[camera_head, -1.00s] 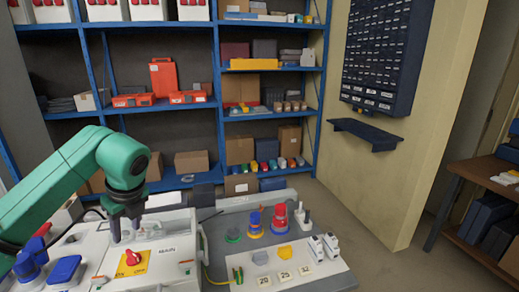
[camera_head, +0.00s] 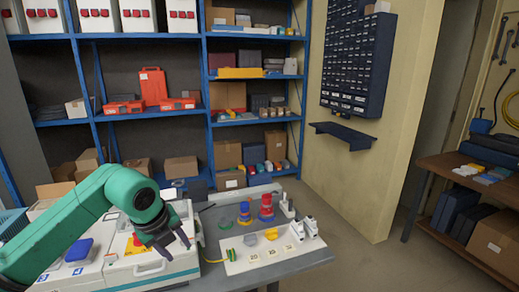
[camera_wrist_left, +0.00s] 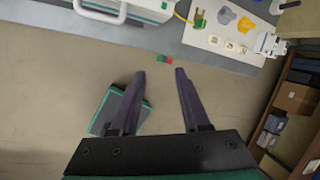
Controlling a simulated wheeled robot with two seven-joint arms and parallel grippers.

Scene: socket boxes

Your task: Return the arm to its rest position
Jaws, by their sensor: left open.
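My left arm comes in from the left in the head view as a green arm with a dark gripper (camera_head: 174,247). This left gripper is open and empty, with its fingers pointing down in front of the white socket box (camera_head: 165,268). The box's edge and handle (camera_wrist_left: 100,10) show at the top of that view. My right gripper is in neither view.
A blue shelf rack (camera_head: 209,135) stands behind. A brown workbench (camera_head: 450,172) is at the right, with open floor (camera_head: 370,262) before it.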

